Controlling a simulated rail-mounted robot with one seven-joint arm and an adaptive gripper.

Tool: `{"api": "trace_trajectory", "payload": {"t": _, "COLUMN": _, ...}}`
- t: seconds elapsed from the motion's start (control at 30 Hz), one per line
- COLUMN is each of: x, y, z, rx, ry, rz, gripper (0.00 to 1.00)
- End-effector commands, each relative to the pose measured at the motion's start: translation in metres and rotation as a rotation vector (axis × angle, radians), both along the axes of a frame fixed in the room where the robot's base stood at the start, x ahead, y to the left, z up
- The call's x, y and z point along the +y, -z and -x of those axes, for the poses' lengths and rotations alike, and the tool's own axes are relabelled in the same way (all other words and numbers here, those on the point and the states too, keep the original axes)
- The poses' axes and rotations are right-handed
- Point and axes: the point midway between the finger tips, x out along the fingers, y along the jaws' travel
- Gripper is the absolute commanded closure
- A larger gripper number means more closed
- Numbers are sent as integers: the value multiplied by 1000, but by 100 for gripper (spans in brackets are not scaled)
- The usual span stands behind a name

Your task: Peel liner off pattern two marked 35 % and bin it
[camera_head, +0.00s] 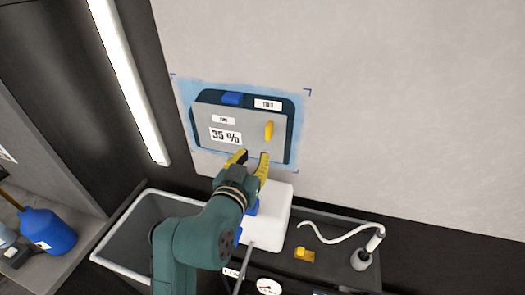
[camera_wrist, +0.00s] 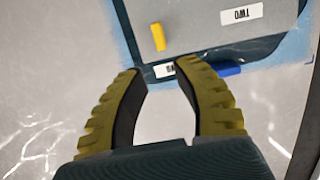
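Pattern two is a dark film (camera_head: 290,104) on a light-blue sheet on the pale wall, with labels reading "TWO". A grey liner (camera_head: 205,112) marked "35 %" covers most of it. A yellow tab (camera_head: 268,131) stands on the liner's right part; it also shows in the wrist view (camera_wrist: 157,36). My gripper (camera_head: 250,157) is below the tab, near the film's lower edge in the head view. A grey open bin (camera_head: 112,262) stands at lower left.
A blue tab (camera_head: 232,98) is at the film's top edge. A white container (camera_head: 268,225) stands below the film. A curved white hose (camera_head: 340,236) and a small yellow piece (camera_head: 302,254) are on the dark tray at right. A blue bottle (camera_head: 47,231) stands far left.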

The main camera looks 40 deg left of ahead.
Motion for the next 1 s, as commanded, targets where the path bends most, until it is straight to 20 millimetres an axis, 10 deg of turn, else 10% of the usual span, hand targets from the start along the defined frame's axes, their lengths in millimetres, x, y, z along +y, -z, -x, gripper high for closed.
{"api": "trace_trajectory", "payload": {"t": 0.6, "x": 58, "y": 18, "z": -115, "rx": 1, "ry": 3, "rz": 1, "gripper": 70}}
{"api": "trace_trajectory", "payload": {"t": 1.0, "x": 67, "y": 21, "z": -131, "rx": 0, "ry": 1, "rz": -1, "gripper": 70}}
